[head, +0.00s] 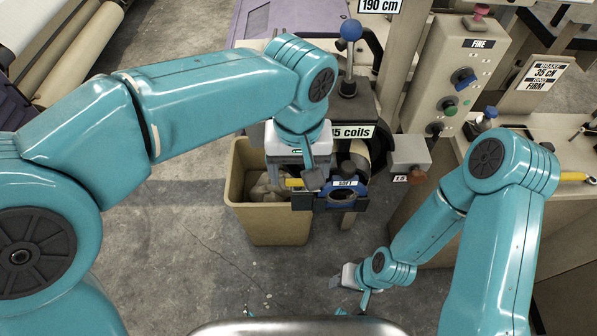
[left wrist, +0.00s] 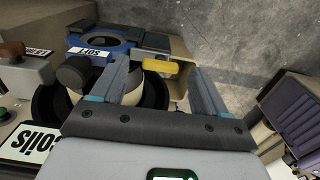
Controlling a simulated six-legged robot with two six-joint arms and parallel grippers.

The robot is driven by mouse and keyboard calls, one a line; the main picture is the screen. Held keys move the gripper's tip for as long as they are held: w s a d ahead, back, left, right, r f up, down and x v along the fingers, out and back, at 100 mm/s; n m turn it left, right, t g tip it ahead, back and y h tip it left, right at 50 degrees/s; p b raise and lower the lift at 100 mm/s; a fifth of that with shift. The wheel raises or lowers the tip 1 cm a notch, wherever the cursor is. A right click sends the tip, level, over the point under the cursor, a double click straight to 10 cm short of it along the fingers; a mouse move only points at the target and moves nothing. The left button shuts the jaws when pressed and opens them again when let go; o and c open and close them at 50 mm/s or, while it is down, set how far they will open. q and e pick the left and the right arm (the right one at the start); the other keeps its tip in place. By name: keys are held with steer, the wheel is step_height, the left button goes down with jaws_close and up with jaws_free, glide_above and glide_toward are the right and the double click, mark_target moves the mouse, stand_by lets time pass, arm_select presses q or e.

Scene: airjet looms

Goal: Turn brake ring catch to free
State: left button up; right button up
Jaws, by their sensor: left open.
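The blue brake ring housing (head: 358,192) has a dark round opening and a label reading SOFT; it also shows in the left wrist view (left wrist: 118,46). A yellow lever (head: 294,182), which looks like the catch, sticks out at its left side in the head view. In the left wrist view the yellow lever (left wrist: 161,65) lies between the spread fingers of my left gripper (left wrist: 162,80), near their tips, with gaps on both sides. My left gripper (head: 308,188) is open over the lever in the head view. My right gripper (head: 352,290) hangs low, its jaws unclear.
A tan bin (head: 268,222) stands on the floor below my left gripper. A grey box with a brown knob (head: 410,158) sits right of the ring. A control panel (head: 462,75) stands behind. A sign (head: 542,78) reads brake 35 cN, ring firm. The floor in front is clear.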

arm_select(q)
steer(key=shift+w+a+f, duration=0.1)
steer(key=shift+w+f, duration=0.15)
steer(key=shift+f, duration=0.6)
steer(key=shift+s, duration=0.1)
steer(key=c, duration=1.1)
steer(key=shift+o, duration=0.2)
